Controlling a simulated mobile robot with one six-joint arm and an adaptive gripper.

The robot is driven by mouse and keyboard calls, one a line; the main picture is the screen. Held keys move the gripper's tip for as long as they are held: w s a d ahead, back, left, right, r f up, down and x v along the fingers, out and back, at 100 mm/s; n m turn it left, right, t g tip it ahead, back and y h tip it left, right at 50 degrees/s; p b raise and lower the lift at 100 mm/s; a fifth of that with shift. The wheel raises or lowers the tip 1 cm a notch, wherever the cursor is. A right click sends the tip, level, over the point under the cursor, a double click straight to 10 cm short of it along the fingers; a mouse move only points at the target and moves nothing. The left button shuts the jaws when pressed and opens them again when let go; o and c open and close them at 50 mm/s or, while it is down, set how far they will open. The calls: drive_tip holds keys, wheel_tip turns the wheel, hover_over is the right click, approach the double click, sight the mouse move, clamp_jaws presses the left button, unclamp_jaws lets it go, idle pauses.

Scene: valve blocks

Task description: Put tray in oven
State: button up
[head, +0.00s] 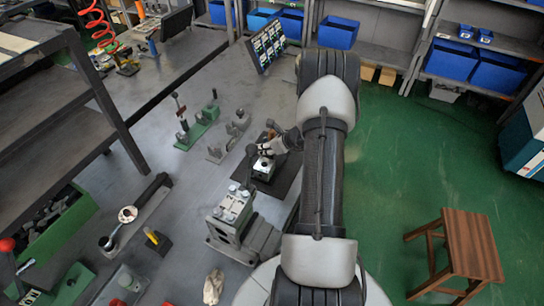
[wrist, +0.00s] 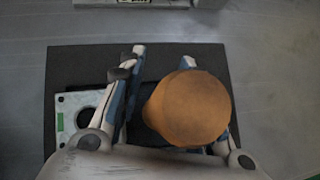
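No tray or oven can be made out in either view. In the head view my gripper (head: 265,150) is low over a pale metal block (head: 263,170) on a dark mat (head: 286,183). In the wrist view my gripper (wrist: 165,62) has its fingers spread. A round orange-brown piece (wrist: 188,108) lies between them, overlapping the right finger, with a dark gap to the left finger. The metal block, with a round hole and a green mark, shows at left (wrist: 70,108). What lies under the round piece is hidden.
A grey vise-like fixture (head: 232,215) stands in front of the mat. Green and grey clamps (head: 200,125) stand to its left. A tilted panel (head: 268,45) is behind. A wooden stool (head: 460,245) is on the green floor at right; blue bins line the shelves (head: 337,32).

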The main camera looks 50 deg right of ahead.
drive_tip(key=shift+c, duration=0.3)
clamp_jaws()
drive_tip(key=shift+w+d+r, duration=0.1)
